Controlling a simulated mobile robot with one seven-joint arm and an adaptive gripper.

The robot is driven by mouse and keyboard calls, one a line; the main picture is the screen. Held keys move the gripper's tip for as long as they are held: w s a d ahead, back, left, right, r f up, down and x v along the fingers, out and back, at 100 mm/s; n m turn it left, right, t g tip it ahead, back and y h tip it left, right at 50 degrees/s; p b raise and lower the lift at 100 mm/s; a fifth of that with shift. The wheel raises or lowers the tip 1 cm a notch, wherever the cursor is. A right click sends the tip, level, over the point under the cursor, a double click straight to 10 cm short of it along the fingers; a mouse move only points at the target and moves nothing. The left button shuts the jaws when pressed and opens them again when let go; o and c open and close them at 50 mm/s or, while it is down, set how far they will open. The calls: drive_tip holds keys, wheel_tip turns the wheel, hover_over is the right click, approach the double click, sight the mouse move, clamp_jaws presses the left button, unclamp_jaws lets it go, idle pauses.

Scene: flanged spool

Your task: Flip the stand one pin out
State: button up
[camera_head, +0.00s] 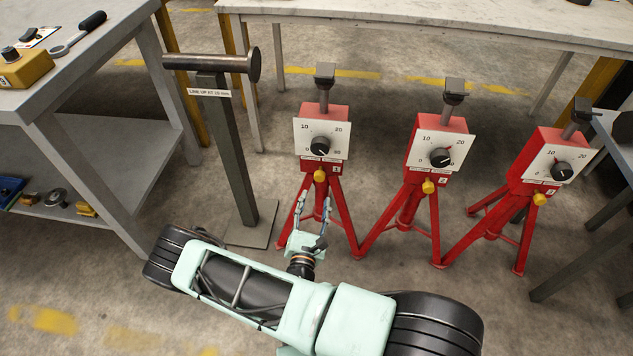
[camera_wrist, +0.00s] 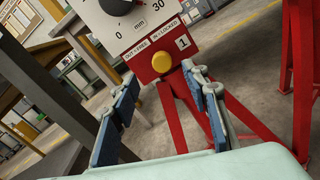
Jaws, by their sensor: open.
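Stand one (camera_head: 322,128) is a red tripod with a white dial plate and a "1" label, left of two similar stands. Its yellow round pin knob (camera_head: 320,175) is on the red front below the plate. In the wrist view the pin knob (camera_wrist: 162,62) sits under labels reading "OUT = FREE" and "IN = LOCKED". I cannot tell how far it stands out. My gripper (camera_head: 314,203) is open and empty, just below and in front of the knob. In the wrist view the fingertips (camera_wrist: 160,78) flank the knob's line, with the knob apparently beyond them.
Stand two (camera_head: 434,150) and stand three (camera_head: 546,165) stand to the right. A post with a horizontal flanged spool (camera_head: 210,62) stands left on a floor plate (camera_head: 250,226). A workbench (camera_head: 62,62) is at the left, another table (camera_head: 420,12) behind.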

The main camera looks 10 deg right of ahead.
sight(319, 179)
drive_tip(key=b+x, duration=0.1)
drive_tip(key=x, duration=0.2)
drive_tip(key=b+x, duration=0.1)
drive_tip(key=x, duration=0.3)
drive_tip(key=f+x, duration=0.1)
drive_tip(key=x, duration=0.2)
drive_tip(key=shift+w+b, duration=0.3)
drive_tip(key=shift+b, duration=0.1)
drive_tip(key=shift+c, duration=0.3)
drive_tip(key=shift+a, duration=0.1)
clamp_jaws()
